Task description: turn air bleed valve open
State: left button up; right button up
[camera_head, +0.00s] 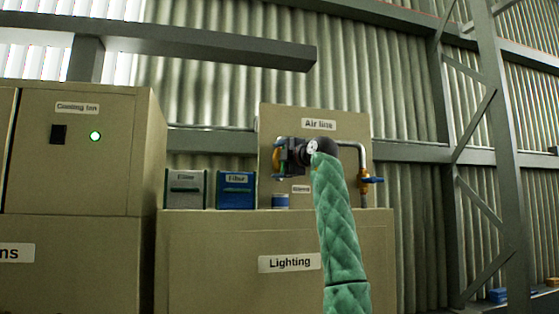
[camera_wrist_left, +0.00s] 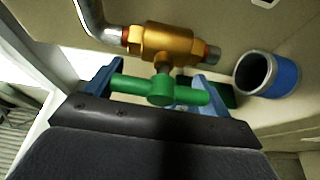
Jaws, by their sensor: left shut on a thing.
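The air bleed valve shows in the left wrist view as a brass body (camera_wrist_left: 168,43) on a grey pipe, with a green T-shaped handle (camera_wrist_left: 160,90) below it. The handle's bar lies crosswise in the picture. My left gripper (camera_wrist_left: 158,80) is shut on the green handle, with one blue finger at each end of the bar. In the head view my left gripper (camera_head: 284,158) is at the left side of the Air line panel (camera_head: 348,122) and hides most of the valve there. My right gripper is not in view.
A second valve with a blue handle (camera_head: 371,181) is on the panel's right pipe. A blue cup-like part (camera_wrist_left: 270,74) is close right of my fingers. Two filter boxes, one grey (camera_head: 186,189) and one blue (camera_head: 236,190), stand left on the Lighting cabinet (camera_head: 220,285).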

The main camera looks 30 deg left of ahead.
pick_arm(q)
jog(key=shift+f+n, duration=0.1)
jog(key=shift+n, duration=0.2)
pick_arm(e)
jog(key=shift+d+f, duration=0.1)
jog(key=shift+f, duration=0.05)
pick_arm(q)
jog(key=o, duration=0.9)
jog(key=b+v, duration=0.3)
jog(key=v, duration=0.4)
jog(key=shift+d, duration=0.35)
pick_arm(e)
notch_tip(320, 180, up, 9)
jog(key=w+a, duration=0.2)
pick_arm(q)
jog(key=shift+s, duration=0.1)
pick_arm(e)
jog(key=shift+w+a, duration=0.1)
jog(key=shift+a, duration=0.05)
